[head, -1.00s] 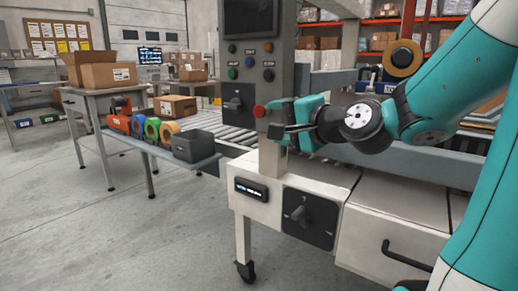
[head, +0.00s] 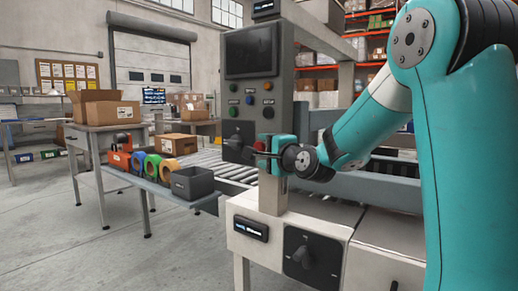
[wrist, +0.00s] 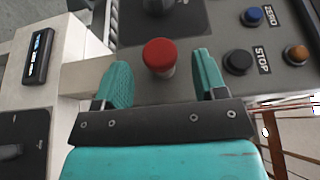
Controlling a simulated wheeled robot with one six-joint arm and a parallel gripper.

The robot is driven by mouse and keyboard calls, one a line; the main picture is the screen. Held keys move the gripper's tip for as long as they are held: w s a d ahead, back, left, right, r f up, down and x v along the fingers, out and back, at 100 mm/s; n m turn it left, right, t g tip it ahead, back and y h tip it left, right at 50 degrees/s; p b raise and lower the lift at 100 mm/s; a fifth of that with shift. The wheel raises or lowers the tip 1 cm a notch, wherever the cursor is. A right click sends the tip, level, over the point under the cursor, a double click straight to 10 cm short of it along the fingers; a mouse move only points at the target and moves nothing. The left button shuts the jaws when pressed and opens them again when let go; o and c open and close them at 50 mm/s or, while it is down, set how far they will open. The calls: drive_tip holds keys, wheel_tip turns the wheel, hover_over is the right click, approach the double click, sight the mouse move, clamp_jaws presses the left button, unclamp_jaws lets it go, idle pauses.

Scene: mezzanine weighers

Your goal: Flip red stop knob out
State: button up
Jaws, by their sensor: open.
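The red stop knob (wrist: 159,54) is a round mushroom head on a pale collar, standing out from the grey control panel (wrist: 185,82). In the wrist view it sits between the two teal fingertips of my gripper (wrist: 161,62), with a gap on each side. My gripper is open and holds nothing. In the head view my gripper (head: 264,154) is at the lower right of the panel column, and the knob (head: 263,139) is partly hidden behind its fingers. I cannot tell the exact depth between fingertips and knob.
Beside the knob are a black rotary switch (head: 238,139), a black button (wrist: 238,61) near a STOP label, a blue button (wrist: 253,16) and an orange one (wrist: 297,54). A screen (head: 250,51) is above. A grey bin (head: 194,183) and tape rolls stand on the left shelf.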

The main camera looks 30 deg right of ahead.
sight(263, 149)
drive_tip(key=shift+w, duration=1.85)
drive_tip(key=shift+d, duration=0.1)
